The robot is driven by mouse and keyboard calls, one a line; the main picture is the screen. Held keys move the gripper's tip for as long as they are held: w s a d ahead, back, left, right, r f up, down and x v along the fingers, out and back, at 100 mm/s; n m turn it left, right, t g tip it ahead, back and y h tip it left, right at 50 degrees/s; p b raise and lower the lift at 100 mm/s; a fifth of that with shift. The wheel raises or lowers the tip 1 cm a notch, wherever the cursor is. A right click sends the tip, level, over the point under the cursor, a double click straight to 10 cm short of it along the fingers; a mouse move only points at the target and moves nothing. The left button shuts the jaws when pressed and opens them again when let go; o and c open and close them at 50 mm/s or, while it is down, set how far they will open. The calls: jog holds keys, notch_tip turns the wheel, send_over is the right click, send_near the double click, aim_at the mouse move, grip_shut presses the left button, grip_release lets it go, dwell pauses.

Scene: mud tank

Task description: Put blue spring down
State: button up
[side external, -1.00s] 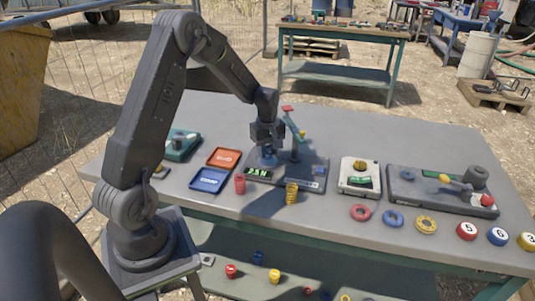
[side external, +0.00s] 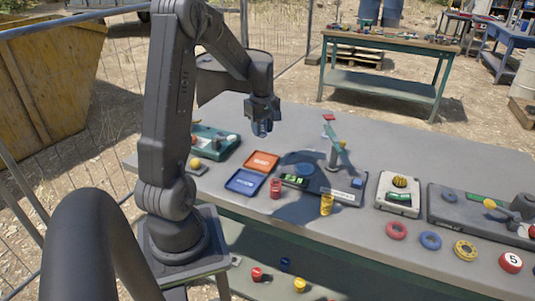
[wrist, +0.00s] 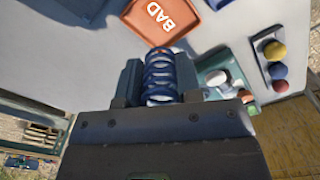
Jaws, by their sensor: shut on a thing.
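My gripper (side external: 263,120) is shut on the blue spring (side external: 262,128) and holds it upright in the air above the back left of the table. In the wrist view the spring's blue coils (wrist: 160,75) sit between the two fingers of my gripper (wrist: 159,82). An orange tray (side external: 262,162), marked BAD in the wrist view (wrist: 160,18), lies on the table. A blue tray (side external: 245,182) with white lettering lies just in front of it. The spring is apart from both trays.
A tester (side external: 335,190) with a green display and a lever stands right of the trays. A red spring (side external: 276,188) and a yellow spring (side external: 327,204) stand before it. A teal device (side external: 214,143) is at the left. The back of the table is clear.

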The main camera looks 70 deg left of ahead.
send_over(262, 162)
jog(key=shift+n, duration=0.3)
notch_tip(262, 162, down, 6)
jog(key=shift+s+r, duration=0.1)
jog(key=shift+r, duration=0.05)
jog(key=shift+f, duration=2.3)
jog(key=shift+f, duration=0.15)
jog(key=o, duration=1)
